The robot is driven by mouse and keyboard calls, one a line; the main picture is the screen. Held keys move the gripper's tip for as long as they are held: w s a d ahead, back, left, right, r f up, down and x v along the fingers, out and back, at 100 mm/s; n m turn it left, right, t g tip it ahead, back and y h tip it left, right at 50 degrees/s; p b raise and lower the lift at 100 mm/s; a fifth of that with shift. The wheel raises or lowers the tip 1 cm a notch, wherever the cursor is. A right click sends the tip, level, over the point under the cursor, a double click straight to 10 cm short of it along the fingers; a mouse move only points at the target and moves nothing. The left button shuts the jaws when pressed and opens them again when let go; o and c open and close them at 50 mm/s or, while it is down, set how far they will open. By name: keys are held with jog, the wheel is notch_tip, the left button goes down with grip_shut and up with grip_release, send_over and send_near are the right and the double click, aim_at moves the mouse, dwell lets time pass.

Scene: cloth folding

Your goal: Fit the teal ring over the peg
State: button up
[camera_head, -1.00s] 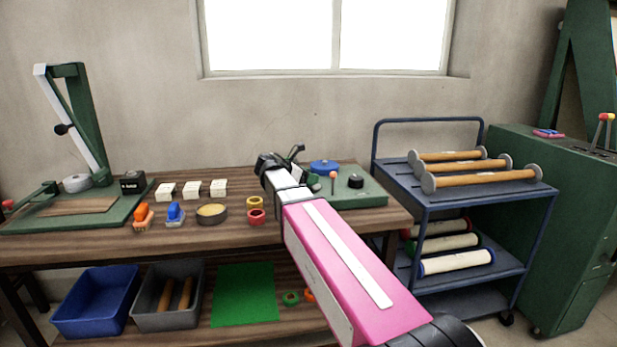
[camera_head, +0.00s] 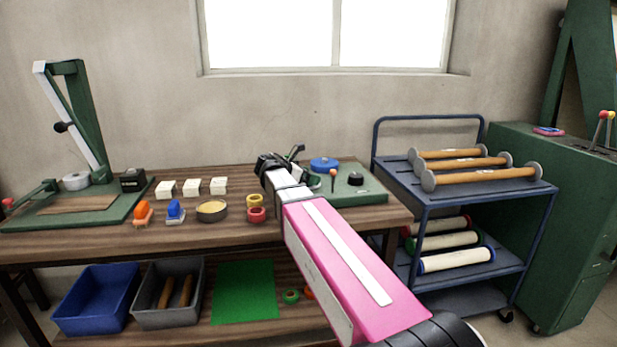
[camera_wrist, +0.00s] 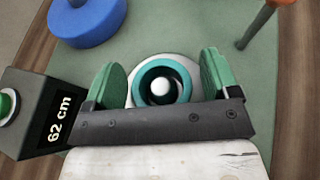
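The teal ring (camera_wrist: 140,86) shows in the wrist view between my fingertips. The rounded white tip of the peg (camera_wrist: 162,87) shows inside the ring's hole, with the ring around it as seen from above. A pale round base (camera_wrist: 187,62) lies beneath the ring. How far down the peg the ring sits cannot be told. My gripper (camera_wrist: 163,82) is open, one green-padded finger on each side of the ring, with a small gap on both sides. In the head view my gripper (camera_head: 270,165) is over the workbench, and the ring and peg are hidden.
A black box (camera_wrist: 36,110) reading "62 cm" stands left of my gripper. A blue disc (camera_wrist: 87,20) and an orange-topped post (camera_wrist: 255,25) stand beyond it. Yellow and red rings (camera_head: 256,214) sit on the workbench (camera_head: 180,240). A blue cart (camera_head: 440,200) stands to the right.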

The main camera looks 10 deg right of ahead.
dwell(0.3)
jog(key=v, duration=1)
jog(key=shift+a+r, duration=0.1)
jog(key=shift+a, duration=0.1)
jog(key=shift+s+a, duration=0.1)
jog(key=shift+a, duration=0.05)
